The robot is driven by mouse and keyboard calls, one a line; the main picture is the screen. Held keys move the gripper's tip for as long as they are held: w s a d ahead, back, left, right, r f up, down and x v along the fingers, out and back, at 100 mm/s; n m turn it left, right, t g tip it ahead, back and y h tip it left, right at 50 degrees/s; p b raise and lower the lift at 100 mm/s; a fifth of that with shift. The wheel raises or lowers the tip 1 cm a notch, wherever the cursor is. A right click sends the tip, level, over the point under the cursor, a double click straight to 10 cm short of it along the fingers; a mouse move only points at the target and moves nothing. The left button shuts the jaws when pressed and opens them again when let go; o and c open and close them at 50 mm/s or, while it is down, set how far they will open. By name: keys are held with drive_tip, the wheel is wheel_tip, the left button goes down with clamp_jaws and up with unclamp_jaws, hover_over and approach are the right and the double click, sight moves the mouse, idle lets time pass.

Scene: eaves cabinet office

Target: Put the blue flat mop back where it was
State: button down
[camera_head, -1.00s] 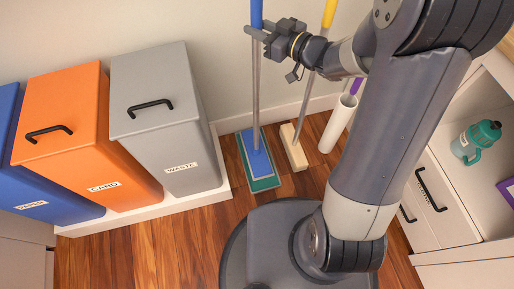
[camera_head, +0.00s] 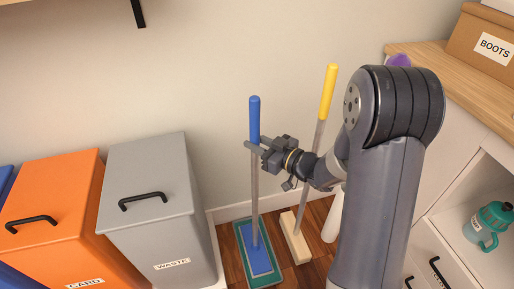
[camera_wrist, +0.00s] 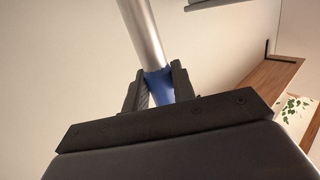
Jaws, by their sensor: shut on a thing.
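The blue flat mop (camera_head: 255,186) stands upright in the head view, with a blue grip on top of a grey pole. Its blue flat head (camera_head: 257,262) rests on a teal mat (camera_head: 242,268) on the floor by the wall. My gripper (camera_head: 256,148) is shut on the mop's pole at the lower end of the blue grip. In the wrist view the grey pole (camera_wrist: 141,32) and part of the blue grip (camera_wrist: 159,86) show between my fingers (camera_wrist: 157,88).
A yellow-handled broom (camera_head: 327,95) with a pale wooden head (camera_head: 295,238) stands just right of the mop. A white tube (camera_head: 333,218) is right of it. A grey waste bin (camera_head: 150,200) and orange card bin (camera_head: 50,222) stand left. A cabinet (camera_head: 455,228) is at right.

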drive_tip(key=shift+f, duration=0.4)
drive_tip(key=shift+f, duration=0.15)
drive_tip(key=c, duration=1.2)
unclamp_jaws()
drive_tip(key=shift+o, duration=0.2)
drive_tip(key=p+v, duration=0.1)
drive_tip(key=v, duration=1.1)
drive_tip(key=shift+r, duration=0.2)
